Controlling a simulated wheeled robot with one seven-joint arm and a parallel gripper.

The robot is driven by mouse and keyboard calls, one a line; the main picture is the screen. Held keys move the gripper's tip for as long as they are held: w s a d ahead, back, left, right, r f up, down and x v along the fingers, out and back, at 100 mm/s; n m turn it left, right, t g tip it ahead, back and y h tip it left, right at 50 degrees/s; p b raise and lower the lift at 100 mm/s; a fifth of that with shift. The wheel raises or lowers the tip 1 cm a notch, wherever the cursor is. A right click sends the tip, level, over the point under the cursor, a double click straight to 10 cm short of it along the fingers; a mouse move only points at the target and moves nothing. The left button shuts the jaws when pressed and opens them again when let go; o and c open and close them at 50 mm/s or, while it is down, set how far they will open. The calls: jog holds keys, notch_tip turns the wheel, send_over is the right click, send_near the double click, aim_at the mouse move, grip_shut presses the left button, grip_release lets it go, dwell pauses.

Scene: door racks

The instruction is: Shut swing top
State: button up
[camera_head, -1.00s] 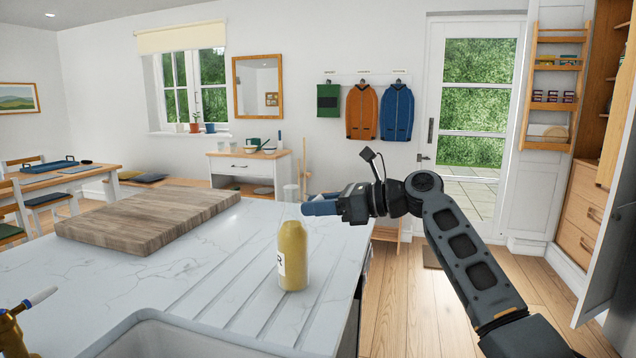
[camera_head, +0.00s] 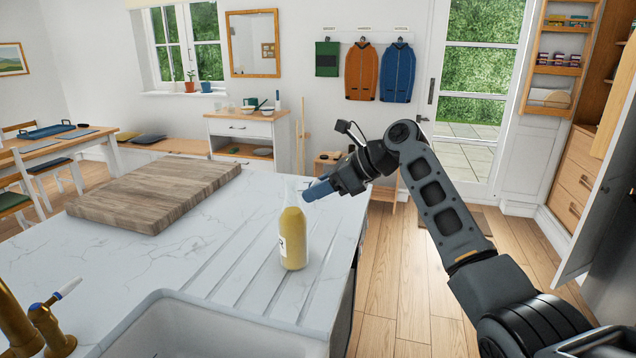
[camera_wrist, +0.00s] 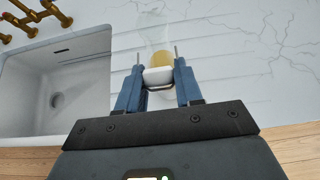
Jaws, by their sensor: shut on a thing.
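The bottle (camera_head: 293,246) stands upright on the grooved part of the white worktop. It has yellow contents, a clear neck and a partly visible label. My gripper (camera_head: 309,192) is at the right of its neck, with blue fingers angled down to the left. In the wrist view my gripper (camera_wrist: 158,74) has its fingers on either side of the swing top (camera_wrist: 158,76), a white stopper with thin wire, and is shut on it. The bottle's yellow body (camera_wrist: 162,57) shows just beyond. I cannot tell whether the stopper touches the bottle mouth.
A sink (camera_head: 205,330) with a brass tap (camera_head: 45,325) lies at the front left. A wooden board (camera_head: 155,195) lies on the worktop behind it. The worktop's right edge is close to the bottle, with open floor (camera_head: 400,290) beyond.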

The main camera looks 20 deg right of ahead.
jog(key=g+h, duration=0.1)
jog(key=r+g+h, duration=0.1)
jog(key=h, duration=0.1)
jog(key=r+g+h, duration=0.1)
jog(key=h, duration=0.1)
jog(key=shift+w+a+r+g, duration=0.15)
jog(key=shift+w+a+g, duration=0.1)
jog(key=shift+a+g, duration=0.15)
jog(key=h, duration=0.1)
jog(key=g, duration=0.1)
jog(key=h, duration=0.1)
jog(key=shift+w+a+r+g+h, duration=0.15)
jog(key=shift+a+r+g+h, duration=0.15)
jog(key=shift+r+g, duration=0.1)
jog(key=shift+w+a+g+h, duration=0.2)
jog(key=shift+g+h, duration=0.4)
jog(key=shift+h, duration=0.3)
jog(key=o, duration=0.9)
jog(key=shift+r, duration=0.1)
jog(key=shift+o, duration=0.2)
jog(key=shift+r, duration=0.1)
notch_tip(320, 180, up, 8)
jog(key=shift+w+a+f, duration=0.25)
jog(key=shift+a, duration=0.1)
